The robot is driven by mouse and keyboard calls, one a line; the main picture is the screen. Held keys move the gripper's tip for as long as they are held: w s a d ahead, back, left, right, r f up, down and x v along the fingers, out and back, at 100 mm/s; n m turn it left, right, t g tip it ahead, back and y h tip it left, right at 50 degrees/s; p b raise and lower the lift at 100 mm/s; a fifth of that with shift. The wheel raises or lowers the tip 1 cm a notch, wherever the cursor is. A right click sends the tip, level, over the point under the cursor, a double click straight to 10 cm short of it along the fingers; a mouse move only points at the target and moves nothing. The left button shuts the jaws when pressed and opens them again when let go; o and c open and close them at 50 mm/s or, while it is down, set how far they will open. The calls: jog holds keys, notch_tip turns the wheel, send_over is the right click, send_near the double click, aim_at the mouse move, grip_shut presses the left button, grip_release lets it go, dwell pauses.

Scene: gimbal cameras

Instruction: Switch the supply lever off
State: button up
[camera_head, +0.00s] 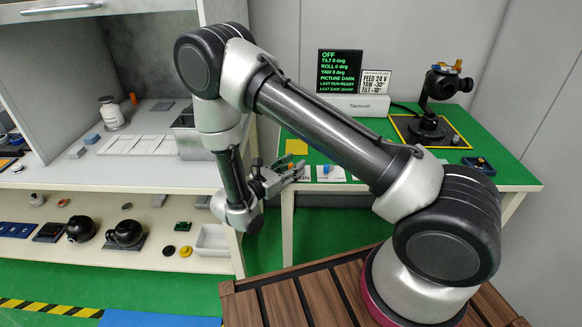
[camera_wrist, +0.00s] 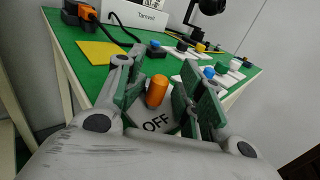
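The supply lever shows as an upright orange knob (camera_wrist: 157,91) on a white plate marked "OFF" (camera_wrist: 157,123) at the near edge of the green table. My gripper (camera_wrist: 162,84) is open, with one green-padded finger on each side of the orange knob. A gap shows on the knob's right; contact on its left I cannot tell. In the head view my gripper (camera_head: 288,174) is at the table's front left corner and largely covers the lever. A black screen (camera_head: 339,71) reads "OFF" and "PICTURE DARK" in green.
A blue knob (camera_head: 326,169) and other small controls stand right of the lever. A yellow pad (camera_head: 297,147) lies behind it. A black gimbal stand (camera_head: 430,128) is on the table's right. A shelf unit (camera_head: 90,185) with several items stands left.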

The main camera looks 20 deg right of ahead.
jog(key=v, duration=1.2)
jog(key=s+d+m+g+y, duration=0.1)
jog(key=s+d+m+g, duration=0.4)
jog(key=s+d+g, duration=0.15)
jog(key=s+d+r+m+y, duration=0.5)
jog(key=d+r+m, duration=0.1)
jog(key=r, duration=0.4)
jog(key=s+d+r+m+t+y, duration=0.1)
jog(key=s+d+r+m+y, duration=0.3)
jog(key=r, duration=0.6)
jog(key=s+d+r+m+t+y, duration=0.1)
jog(key=s+d+r+m+y, duration=0.4)
jog(key=d+r+m, duration=0.3)
notch_tip(320, 180, up, 3)
jog(key=shift+s+d+f+m+y, duration=0.15)
jog(key=shift+s+d+m+y, duration=0.25)
jog(key=shift+m, duration=0.1)
